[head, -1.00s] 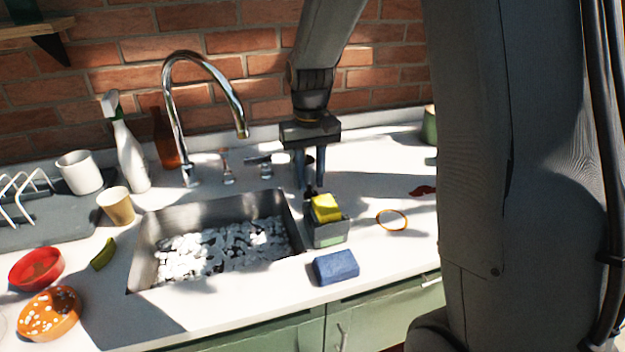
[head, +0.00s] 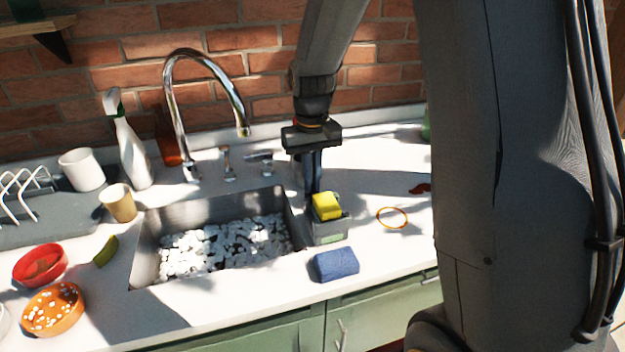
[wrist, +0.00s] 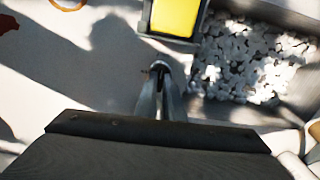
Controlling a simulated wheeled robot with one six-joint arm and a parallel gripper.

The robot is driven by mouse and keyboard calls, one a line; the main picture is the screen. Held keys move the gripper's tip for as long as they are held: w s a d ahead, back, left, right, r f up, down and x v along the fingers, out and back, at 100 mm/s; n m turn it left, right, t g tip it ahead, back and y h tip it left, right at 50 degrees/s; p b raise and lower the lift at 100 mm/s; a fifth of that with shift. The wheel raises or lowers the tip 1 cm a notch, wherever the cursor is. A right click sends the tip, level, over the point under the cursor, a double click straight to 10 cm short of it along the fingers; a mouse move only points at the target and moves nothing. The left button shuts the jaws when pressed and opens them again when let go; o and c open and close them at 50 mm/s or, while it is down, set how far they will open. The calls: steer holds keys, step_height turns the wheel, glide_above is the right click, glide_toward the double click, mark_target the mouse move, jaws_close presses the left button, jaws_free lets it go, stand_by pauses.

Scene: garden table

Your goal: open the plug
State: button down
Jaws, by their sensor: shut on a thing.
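The metal sink (head: 150,250) is at centre-left in the head view and partly in the wrist view (wrist: 272,12). A white, lumpy, foam-like mass covers its bottom, so the drain is hidden. My gripper (head: 313,187) points down at the counter just right of the sink, behind the sponge caddy. Its fingers are closed together in the wrist view (wrist: 160,78), on a small dark knob, which looks like the plug control. The fingertips and the caddy hide most of that knob.
The grey caddy (head: 328,233) with a yellow sponge (head: 326,206) stands close in front of my fingers. The faucet (head: 178,110) arches behind the sink. Counter right of my gripper is mostly clear.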

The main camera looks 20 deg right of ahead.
steer(key=n+p, duration=0.1)
steer(key=n, duration=0.3)
steer(key=shift+r+p, duration=0.1)
steer(key=shift+p, duration=0.25)
steer(key=n+p, duration=0.1)
steer(key=n, duration=0.3)
steer(key=shift+n, duration=0.4)
steer(key=n+p, duration=0.1)
steer(key=n, duration=0.3)
steer(key=n+p, duration=0.1)
steer(key=n, duration=0.3)
steer(key=shift+n, duration=0.3)
steer(key=c, duration=1.9)
jaws_free()
steer(key=shift+o, duration=0.2)
